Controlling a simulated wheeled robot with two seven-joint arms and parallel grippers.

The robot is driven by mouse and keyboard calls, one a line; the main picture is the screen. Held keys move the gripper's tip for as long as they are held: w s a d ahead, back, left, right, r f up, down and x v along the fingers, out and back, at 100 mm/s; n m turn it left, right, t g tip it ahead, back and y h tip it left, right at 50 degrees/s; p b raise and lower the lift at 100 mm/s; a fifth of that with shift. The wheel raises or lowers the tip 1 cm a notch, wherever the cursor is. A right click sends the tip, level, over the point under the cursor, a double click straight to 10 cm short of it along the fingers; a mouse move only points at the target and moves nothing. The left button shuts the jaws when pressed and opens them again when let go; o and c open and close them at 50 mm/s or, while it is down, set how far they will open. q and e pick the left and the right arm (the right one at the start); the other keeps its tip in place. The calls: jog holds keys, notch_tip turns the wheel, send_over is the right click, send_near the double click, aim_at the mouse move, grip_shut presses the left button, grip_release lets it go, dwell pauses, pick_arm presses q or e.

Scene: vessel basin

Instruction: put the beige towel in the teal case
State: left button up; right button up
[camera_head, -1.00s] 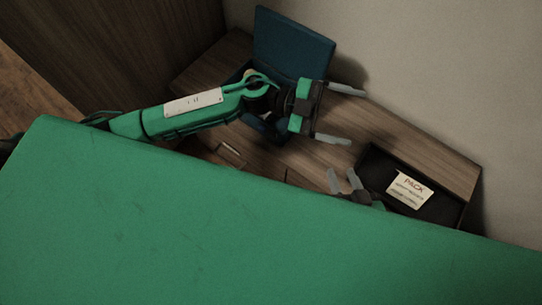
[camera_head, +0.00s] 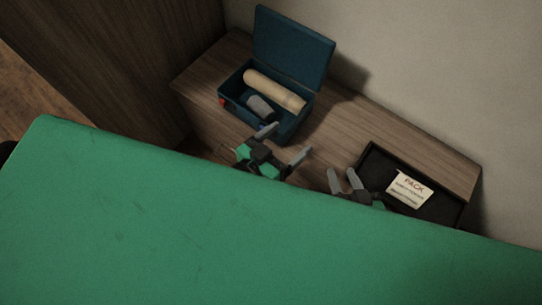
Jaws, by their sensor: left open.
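The teal case (camera_head: 293,46) stands on the wooden surface with its lid raised at the back. The beige towel (camera_head: 274,90), a rolled cylinder, lies inside the case along its back part. My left gripper (camera_head: 284,142) is open and empty, in front of the case and apart from the towel. My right gripper (camera_head: 344,180) is open and empty, beside the dark tray's left end. Much of both arms is hidden behind my green body part in the foreground.
A small grey object (camera_head: 260,107) also lies in the case, in front of the towel. A black tray (camera_head: 374,158) at the right holds a card reading PACK (camera_head: 409,189). The wooden top (camera_head: 345,118) between case and tray is clear. A wall rises behind.

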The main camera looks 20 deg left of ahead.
pick_arm(q)
jog(key=shift+n+g+y, duration=0.5)
jog(key=shift+g+y, duration=0.3)
jog(key=shift+g, duration=0.1)
jog(key=s+a+f, duration=0.1)
jog(key=s, duration=0.1)
jog(key=s+a+f, duration=0.1)
jog(key=f, duration=0.1)
jog(key=shift+s+a+f, duration=0.2)
jog(key=shift+s, duration=0.15)
pick_arm(e)
jog(key=shift+f, duration=0.1)
